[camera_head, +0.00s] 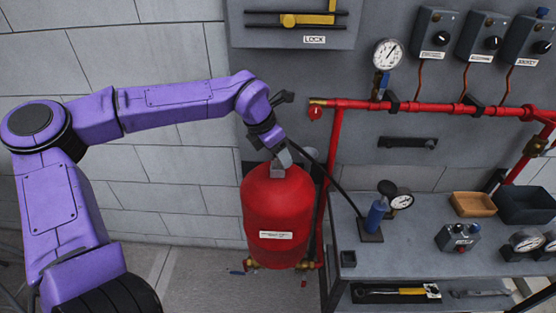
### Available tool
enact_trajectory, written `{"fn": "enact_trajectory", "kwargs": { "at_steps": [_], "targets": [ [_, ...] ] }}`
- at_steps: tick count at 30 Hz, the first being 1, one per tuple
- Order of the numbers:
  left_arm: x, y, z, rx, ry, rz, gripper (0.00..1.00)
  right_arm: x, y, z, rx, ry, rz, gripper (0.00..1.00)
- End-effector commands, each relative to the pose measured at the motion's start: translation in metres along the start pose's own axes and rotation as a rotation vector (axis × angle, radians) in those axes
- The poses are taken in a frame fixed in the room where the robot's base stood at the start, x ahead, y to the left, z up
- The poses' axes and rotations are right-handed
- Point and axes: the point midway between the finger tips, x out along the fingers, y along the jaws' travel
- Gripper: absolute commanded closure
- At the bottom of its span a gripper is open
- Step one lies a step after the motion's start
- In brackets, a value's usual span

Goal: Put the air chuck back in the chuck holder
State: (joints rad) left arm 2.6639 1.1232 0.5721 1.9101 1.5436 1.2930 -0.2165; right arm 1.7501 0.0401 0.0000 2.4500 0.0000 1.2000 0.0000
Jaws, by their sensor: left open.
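My left gripper (284,157) comes in from the left and points down at the top of the red tank (276,210). It is open, with its tips at or just above the tank's top; whether they touch is too small to tell. A black hose (334,184) runs from beside the gripper down to a blue hand pump (377,214) with a gauge on the bench. The air chuck cannot be made out clearly; the hose's upper end is partly hidden by the gripper. The chuck holder is not clearly identifiable. My right gripper is not in view.
Red pipes (430,107) run along the wall panel above the bench (400,262). A black wall bracket (408,143), a round gauge (388,54), a tan tray (473,204) and a dark bin (527,205) stand at right. The bench's front middle is mostly clear.

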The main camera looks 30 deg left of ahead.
Motion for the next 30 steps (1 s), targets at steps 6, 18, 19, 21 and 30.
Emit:
{"fn": "enact_trajectory", "kwargs": {
  "at_steps": [6,18,19,21,30],
  "targets": [
    [0.0,0.0,0.0,0.0,0.0,0.0,0.93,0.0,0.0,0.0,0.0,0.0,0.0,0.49],
    [-0.005,0.001,0.002,0.0,-0.001,0.002,1.0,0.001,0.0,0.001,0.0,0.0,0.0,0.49],
    [-0.007,0.001,0.003,0.0,-0.002,0.002,1.0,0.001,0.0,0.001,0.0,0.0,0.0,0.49],
    [-0.015,0.001,0.007,-0.002,-0.003,0.002,1.0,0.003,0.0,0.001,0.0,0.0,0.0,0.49],
    [-0.086,-0.046,0.018,0.004,-0.006,0.005,1.0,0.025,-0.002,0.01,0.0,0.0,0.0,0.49]
  ]
}}
